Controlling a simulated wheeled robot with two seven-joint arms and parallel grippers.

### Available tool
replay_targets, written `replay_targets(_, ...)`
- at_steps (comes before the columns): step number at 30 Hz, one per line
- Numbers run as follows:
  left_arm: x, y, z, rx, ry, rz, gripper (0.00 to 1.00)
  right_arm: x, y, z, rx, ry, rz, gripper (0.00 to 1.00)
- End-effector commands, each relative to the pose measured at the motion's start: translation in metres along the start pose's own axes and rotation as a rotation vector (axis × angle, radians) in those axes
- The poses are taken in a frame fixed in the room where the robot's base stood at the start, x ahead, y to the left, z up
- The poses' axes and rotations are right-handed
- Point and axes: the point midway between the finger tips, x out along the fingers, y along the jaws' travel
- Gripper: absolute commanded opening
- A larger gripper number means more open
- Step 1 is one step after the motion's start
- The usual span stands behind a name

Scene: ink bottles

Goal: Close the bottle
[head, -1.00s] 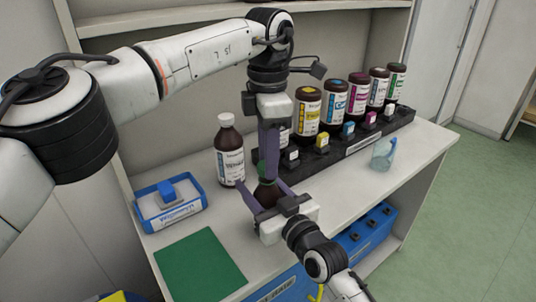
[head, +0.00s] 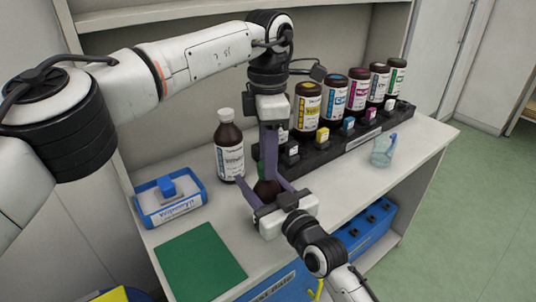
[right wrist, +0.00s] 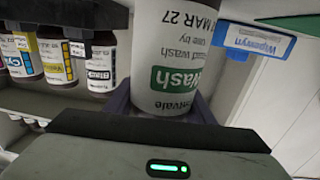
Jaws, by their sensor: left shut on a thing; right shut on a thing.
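A dark brown bottle (head: 267,190) is between the fingers of my right gripper (head: 260,184) at the front of the counter. In the right wrist view its pale label (right wrist: 170,45) with a green "Wash" band fills the middle, between the dark fingers. My left gripper (head: 268,168) points down from above, its purple fingers shut at the bottle's top. A small green piece (head: 261,169), apparently the cap, shows by those fingertips. The fingers mostly hide it, and I cannot tell whether it is seated on the neck.
A brown bottle with a white cap (head: 229,150) stands just left of my grippers. A blue wipes box (head: 170,203) and green mat (head: 200,265) lie left. A dark rack (head: 335,148) with several ink bottles runs along the back right. A clear cup (head: 382,152) stands right.

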Motion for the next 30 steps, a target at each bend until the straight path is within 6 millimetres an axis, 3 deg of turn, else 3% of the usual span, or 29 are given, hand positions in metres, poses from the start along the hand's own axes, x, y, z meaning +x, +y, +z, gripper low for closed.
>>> replay_targets(24, 0.0006, -0.0024, -0.0024, 1.758, -0.001, 0.003, 0.12, 0.0, 0.0001, 0.0009, 0.0, -0.002, 0.0, 0.0)
replay_targets(30, 0.0007, -0.0022, -0.0029, 2.096, -0.001, 0.003, 0.12, -0.0001, 0.0002, 0.001, 0.0, -0.002, 0.0, 0.0)
